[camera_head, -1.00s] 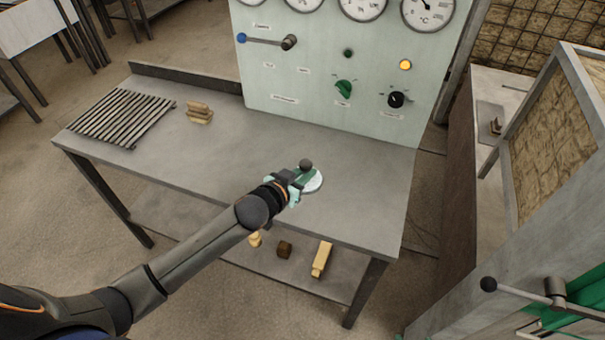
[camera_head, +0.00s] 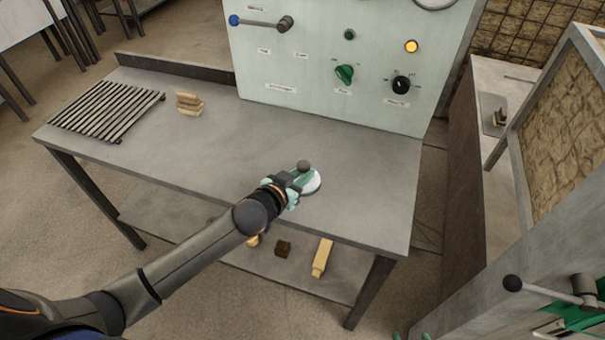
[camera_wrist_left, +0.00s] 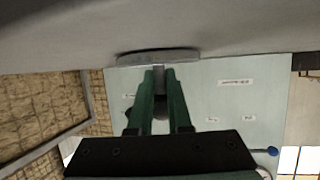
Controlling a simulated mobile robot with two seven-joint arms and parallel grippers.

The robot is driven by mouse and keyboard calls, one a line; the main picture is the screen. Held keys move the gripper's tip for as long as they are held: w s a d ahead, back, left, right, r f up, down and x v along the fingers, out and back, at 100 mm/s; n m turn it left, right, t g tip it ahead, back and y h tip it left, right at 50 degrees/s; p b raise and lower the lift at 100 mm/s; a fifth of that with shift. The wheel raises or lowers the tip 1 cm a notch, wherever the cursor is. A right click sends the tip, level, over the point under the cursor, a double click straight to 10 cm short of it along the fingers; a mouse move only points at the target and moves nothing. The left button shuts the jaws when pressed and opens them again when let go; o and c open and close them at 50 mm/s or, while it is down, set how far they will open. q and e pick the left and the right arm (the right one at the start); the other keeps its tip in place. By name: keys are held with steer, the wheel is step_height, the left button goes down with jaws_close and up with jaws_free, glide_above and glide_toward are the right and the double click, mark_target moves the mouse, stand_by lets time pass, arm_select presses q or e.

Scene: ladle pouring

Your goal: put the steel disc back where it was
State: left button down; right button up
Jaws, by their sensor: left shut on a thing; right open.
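The steel disc (camera_head: 311,184) is a pale round plate with a dark knob on top. It lies flat at the front right part of the grey workbench (camera_head: 365,195). My left gripper (camera_head: 296,180) is shut on the disc and partly covers its left side. In the left wrist view the disc (camera_wrist_left: 158,55) shows edge-on against the bench surface, beyond the green fingers of my left gripper (camera_wrist_left: 160,95). I cannot tell whether it touches the bench. Of my right gripper (camera_head: 411,336) only the green tips show at the bottom edge, apart and empty.
A slatted rack (camera_head: 107,110) and a small wooden stack (camera_head: 188,103) are on the bench's left. A pale panel (camera_head: 310,75) with knobs and a lever stands behind it. Wooden blocks (camera_head: 321,258) lie on the lower shelf. The bench around the disc is clear.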

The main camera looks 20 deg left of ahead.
arm_select(q)
steer(key=shift+f, duration=0.15)
steer(key=c, duration=0.8)
jaws_free()
steer(key=shift+c, duration=0.2)
steer(key=shift+r, duration=0.25)
steer(key=shift+s+a, duration=0.1)
steer(key=shift+s, duration=0.2)
steer(key=p+v, duration=0.1)
steer(key=v, duration=1)
steer(key=shift+s+r, duration=0.1)
steer(key=shift+s, duration=0.05)
